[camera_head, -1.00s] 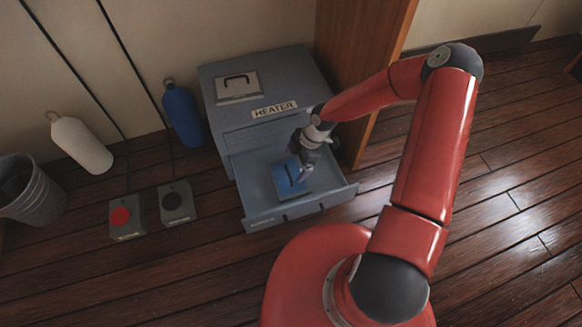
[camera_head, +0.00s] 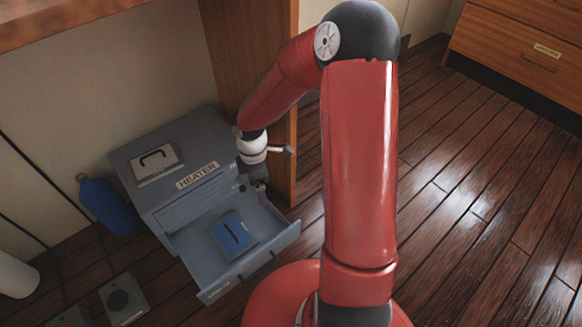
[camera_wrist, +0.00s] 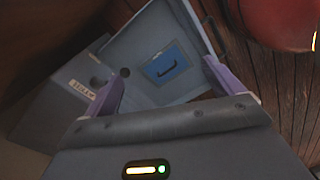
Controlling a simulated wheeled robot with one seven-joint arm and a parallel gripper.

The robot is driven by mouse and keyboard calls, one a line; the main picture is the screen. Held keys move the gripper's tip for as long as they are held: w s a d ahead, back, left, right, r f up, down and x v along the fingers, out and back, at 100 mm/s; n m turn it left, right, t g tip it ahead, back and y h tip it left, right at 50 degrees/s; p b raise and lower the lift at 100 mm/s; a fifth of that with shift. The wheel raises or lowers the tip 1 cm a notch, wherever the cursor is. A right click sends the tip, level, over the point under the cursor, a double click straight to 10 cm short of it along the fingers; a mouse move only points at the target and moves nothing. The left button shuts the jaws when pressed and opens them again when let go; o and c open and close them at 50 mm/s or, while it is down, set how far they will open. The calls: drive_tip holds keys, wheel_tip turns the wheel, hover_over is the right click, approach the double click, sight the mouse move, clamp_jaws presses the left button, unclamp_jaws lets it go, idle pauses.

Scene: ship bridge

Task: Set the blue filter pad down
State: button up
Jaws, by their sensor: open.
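The blue filter pad (camera_head: 234,235) lies flat in the open drawer (camera_head: 204,262) at the bottom of the grey heater (camera_head: 173,155). It is a square with a dark strap or slot across its top. In the wrist view the pad (camera_wrist: 166,66) lies on the drawer floor, beyond and apart from the fingers. My gripper (camera_wrist: 164,76) is open and empty, with two purple fingers spread wide. In the head view my gripper (camera_head: 261,186) is at the drawer's right rear side, clear of the pad; its fingertips are hard to make out there.
A wooden panel (camera_head: 232,60) stands right behind the heater. A blue bottle (camera_head: 107,205) and a white bottle (camera_head: 15,277) are to the left. A pedal box (camera_head: 123,299) sits on the floor in front. A wooden drawer cabinet (camera_head: 525,50) is at the far right, with open floor before it.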

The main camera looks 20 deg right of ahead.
drive_tip(key=s+d+r+m+t+h, duration=0.1)
drive_tip(key=s+r+m, duration=0.15)
drive_tip(key=r, duration=0.35)
drive_tip(key=s+d+r+m+t+h, duration=0.1)
drive_tip(key=d+r+m, duration=0.15)
drive_tip(key=r, duration=0.35)
drive_tip(key=s+a+r+m+t+y, duration=0.1)
drive_tip(key=s+r+m+t, duration=0.3)
drive_tip(key=s+r+m, duration=0.7)
drive_tip(key=s+r+y, duration=0.1)
drive_tip(key=s+r, duration=0.2)
drive_tip(key=s, duration=0.1)
drive_tip(key=shift+s+a, duration=0.2)
drive_tip(key=shift+s, duration=0.05)
drive_tip(key=shift+r, duration=0.15)
